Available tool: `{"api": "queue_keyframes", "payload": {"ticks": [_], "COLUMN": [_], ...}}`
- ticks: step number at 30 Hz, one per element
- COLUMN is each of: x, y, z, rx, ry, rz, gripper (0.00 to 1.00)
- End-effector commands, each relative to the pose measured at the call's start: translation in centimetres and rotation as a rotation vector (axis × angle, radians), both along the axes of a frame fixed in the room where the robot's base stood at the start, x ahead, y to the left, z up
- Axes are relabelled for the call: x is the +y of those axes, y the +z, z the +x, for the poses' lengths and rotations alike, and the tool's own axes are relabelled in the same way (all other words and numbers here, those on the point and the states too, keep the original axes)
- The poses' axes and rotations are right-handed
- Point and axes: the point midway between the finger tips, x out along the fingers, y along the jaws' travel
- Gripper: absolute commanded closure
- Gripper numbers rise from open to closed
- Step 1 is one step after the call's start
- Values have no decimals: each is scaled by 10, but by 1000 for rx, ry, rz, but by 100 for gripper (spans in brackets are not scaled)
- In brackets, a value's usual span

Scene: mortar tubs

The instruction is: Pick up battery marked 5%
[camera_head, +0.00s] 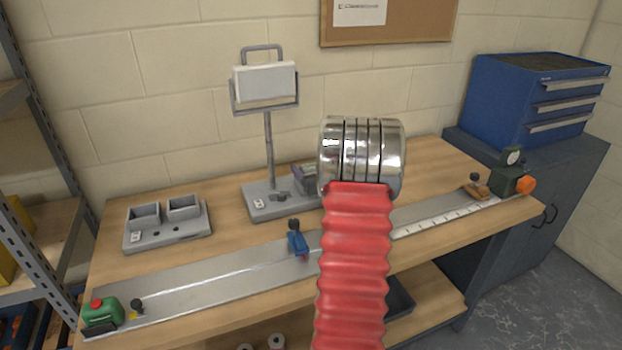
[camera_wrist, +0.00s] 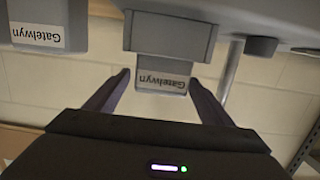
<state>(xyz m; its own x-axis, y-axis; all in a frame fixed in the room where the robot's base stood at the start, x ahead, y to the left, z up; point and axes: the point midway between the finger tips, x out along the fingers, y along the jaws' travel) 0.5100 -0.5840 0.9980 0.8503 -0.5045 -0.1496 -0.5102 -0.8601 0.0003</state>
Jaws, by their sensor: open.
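No 5% mark is readable in either view. In the wrist view a grey block with a white label reading "Gatelwyn" upside down (camera_wrist: 162,78) lies between the fingertips of my gripper (camera_wrist: 159,76). The dark fingers stand apart on either side of it, with a gap visible at each side; I cannot tell how deep it sits between them. A second grey block with the same label (camera_wrist: 37,36) is at the upper left. I cannot tell which block is the 5% battery. In the head view my arm hides most of my gripper and what is near it.
A two-pocket grey holder (camera_head: 158,236) is at left. A metal rail (camera_head: 215,285) runs along the front, with a blue clamp (camera_head: 298,243). A blue drawer cabinet (camera_head: 530,95) is at right.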

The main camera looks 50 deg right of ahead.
Motion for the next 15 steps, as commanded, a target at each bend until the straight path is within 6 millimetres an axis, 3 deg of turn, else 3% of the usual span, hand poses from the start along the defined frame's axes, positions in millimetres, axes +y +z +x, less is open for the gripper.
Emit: {"api": "queue_keyframes", "payload": {"ticks": [11,15], "x": [0,0], "y": [0,0], "z": [-1,-1], "rx": [0,0], "ry": [0,0], "rz": [0,0], "gripper": [25,33]}}
